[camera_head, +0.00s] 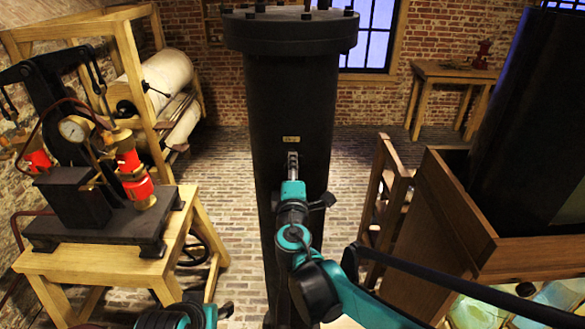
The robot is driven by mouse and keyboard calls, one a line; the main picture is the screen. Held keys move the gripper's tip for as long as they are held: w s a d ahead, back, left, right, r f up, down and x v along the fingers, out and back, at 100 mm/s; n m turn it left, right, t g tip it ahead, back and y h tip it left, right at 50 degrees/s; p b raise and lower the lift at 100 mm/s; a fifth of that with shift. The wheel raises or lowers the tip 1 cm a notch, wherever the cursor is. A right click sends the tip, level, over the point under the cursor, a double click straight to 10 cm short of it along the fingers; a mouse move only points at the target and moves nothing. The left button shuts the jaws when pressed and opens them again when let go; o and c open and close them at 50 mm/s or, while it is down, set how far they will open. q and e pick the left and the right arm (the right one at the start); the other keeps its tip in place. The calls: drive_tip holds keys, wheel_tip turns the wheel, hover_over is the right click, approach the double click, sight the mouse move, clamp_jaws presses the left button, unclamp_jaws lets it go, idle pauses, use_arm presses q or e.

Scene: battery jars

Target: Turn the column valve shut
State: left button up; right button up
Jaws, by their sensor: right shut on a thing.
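A tall dark iron column (287,110) stands upright in the middle of the view, with a wide bolted flange on top. A small brass plate sits on its front. My right gripper (292,163) reaches up to the column's front just below this plate. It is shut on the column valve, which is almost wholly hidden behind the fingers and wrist. I cannot tell the angle of the valve's handle. Of my left arm, only a teal and black part shows at the bottom left edge; its gripper fingers do not show.
A big wooden box (452,210) is close on the right. Brick floor is clear around the column.

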drive_tip(key=o, duration=1.1)
drive_tip(key=shift+o, duration=0.2)
drive_tip(key=s, duration=1.2)
